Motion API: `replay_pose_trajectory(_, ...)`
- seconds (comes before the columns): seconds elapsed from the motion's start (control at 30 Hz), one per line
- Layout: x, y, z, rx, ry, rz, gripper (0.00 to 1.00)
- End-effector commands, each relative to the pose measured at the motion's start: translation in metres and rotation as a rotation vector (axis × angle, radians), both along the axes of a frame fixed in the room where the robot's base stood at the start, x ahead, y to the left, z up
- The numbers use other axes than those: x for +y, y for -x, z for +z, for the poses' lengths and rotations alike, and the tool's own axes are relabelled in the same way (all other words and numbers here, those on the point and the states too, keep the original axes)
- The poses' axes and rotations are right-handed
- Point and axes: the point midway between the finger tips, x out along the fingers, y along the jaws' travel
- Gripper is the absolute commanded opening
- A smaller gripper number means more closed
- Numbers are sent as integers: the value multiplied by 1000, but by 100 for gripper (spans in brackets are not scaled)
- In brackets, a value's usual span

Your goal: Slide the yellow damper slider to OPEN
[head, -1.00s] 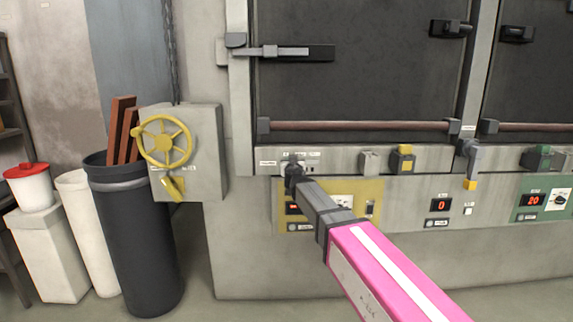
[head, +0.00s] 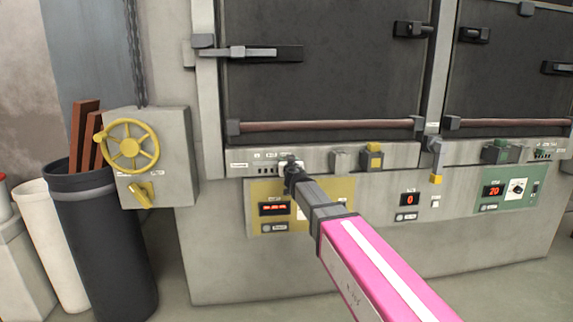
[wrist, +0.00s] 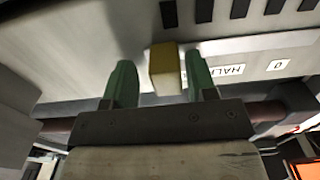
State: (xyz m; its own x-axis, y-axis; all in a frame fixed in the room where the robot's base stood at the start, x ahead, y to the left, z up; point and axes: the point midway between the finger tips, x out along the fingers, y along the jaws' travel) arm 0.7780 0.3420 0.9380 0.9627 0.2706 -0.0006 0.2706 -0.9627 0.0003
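The yellow damper slider (wrist: 165,70) shows in the wrist view as a small yellow block between the two green fingers of my gripper (wrist: 162,82). A gap shows between it and the left finger; the right finger is very close, and I cannot tell if it touches. The HALF label (wrist: 232,70) appears upside down right of the slider, with a label like 0 (wrist: 278,65) farther right. In the head view my gripper (head: 291,170) is at the slotted strip (head: 265,170) above the yellow panel (head: 256,200), hiding the slider.
A furnace door with a horizontal bar (head: 325,126) is above the strip. Another yellow-topped block (head: 374,156) and a yellow-tipped lever (head: 436,165) stand to the right. A yellow handwheel (head: 131,146) and a dark bin (head: 105,240) are on the left.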

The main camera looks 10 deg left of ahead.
Motion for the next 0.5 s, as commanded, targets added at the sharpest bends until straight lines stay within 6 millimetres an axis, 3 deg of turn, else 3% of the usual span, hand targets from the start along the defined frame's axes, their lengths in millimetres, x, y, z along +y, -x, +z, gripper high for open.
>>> replay_pose_trajectory(0.33,1,3,0,0,0,5,51)
replay_pose_trajectory(0.5,-3,18,0,0,0,5,51)
